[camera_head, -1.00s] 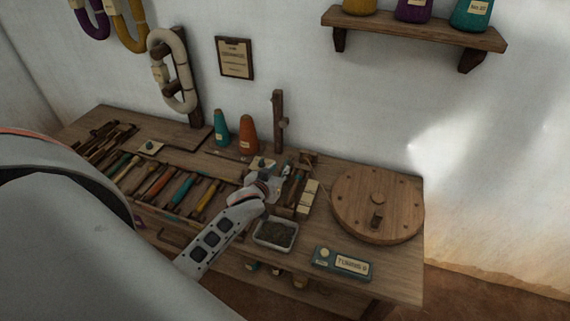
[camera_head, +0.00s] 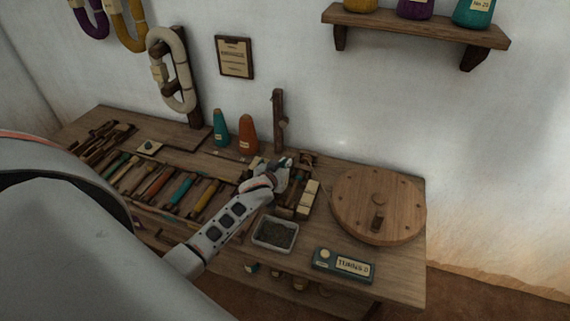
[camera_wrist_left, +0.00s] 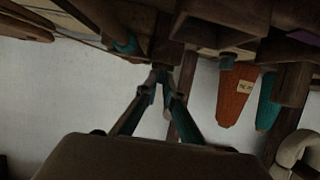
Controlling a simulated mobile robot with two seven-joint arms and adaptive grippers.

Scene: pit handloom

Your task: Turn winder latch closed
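A small dark wooden winder-like assembly (camera_head: 303,187) with pale blocks stands on the bench, left of the round wooden disc. I cannot make out which part is the latch. My left gripper (camera_head: 287,163) is at the back left of this assembly, partly covering it. In the left wrist view, my left gripper (camera_wrist_left: 162,73) has its two fingertips together, just below a dark wooden part (camera_wrist_left: 166,52). Whether they touch it is unclear, and nothing is clearly held. My right gripper is not in view.
A round wooden disc (camera_head: 350,205), a grey tray (camera_head: 256,238) and a teal box (camera_head: 324,265) lie to the right and front. An orange cone (camera_head: 248,135), a teal cone (camera_head: 220,128) and a wooden post (camera_head: 278,110) stand behind. Colourful bobbins (camera_head: 180,190) fill the left.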

